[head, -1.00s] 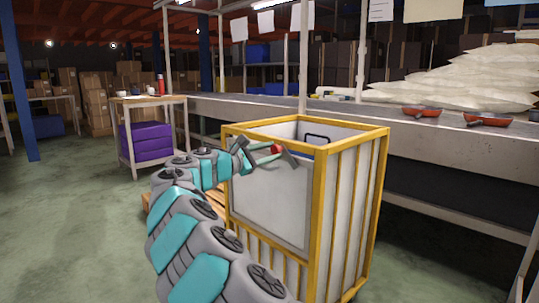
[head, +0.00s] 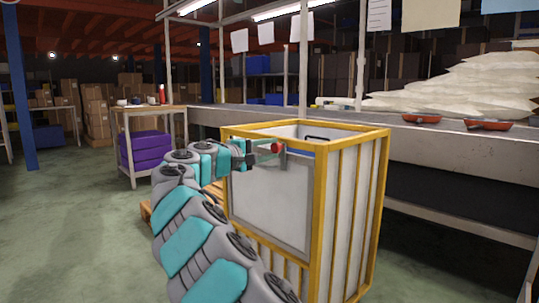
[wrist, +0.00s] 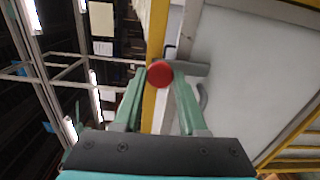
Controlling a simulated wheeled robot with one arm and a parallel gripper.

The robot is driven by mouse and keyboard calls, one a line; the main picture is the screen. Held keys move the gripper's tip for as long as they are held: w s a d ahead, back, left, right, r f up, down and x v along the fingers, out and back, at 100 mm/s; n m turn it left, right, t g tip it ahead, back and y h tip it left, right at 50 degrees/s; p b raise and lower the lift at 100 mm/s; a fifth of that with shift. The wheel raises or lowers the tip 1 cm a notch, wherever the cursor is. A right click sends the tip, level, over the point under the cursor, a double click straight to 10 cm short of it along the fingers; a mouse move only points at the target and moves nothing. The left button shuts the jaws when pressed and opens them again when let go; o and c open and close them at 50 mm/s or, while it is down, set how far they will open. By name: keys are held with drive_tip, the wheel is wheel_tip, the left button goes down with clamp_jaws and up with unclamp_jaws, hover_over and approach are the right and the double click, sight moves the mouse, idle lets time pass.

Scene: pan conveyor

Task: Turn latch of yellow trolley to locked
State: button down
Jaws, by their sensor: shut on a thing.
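The yellow trolley (head: 317,185), with a yellow frame and pale panels, stands in the middle of the head view. Its latch has a red knob (head: 278,147) and a grey lever (head: 284,159), which hangs about upright near the top of the front panel in the head view. My gripper (head: 271,149) reaches it from the left. In the wrist view the red knob (wrist: 160,73) sits between the fingertips of my gripper (wrist: 161,78), which is shut on it. The grey lever (wrist: 191,68) extends right from the knob there. The latch's locked mark cannot be made out.
A conveyor (head: 440,142) runs behind the trolley, with red pans (head: 421,118) and white sacks (head: 460,92) on it. A table (head: 150,107) with purple crates (head: 146,152) stands at the left. A wooden pallet (head: 147,212) lies left of the trolley. The floor at the left is clear.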

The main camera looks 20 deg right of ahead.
drive_tip(key=shift+f+m, duration=0.1)
drive_tip(key=shift+m, duration=0.2)
idle(0.4)
drive_tip(key=shift+c, duration=2.2)
unclamp_jaws()
drive_tip(key=v, duration=0.7)
drive_tip(key=shift+s+a, duration=0.15)
drive_tip(key=shift+a, duration=0.2)
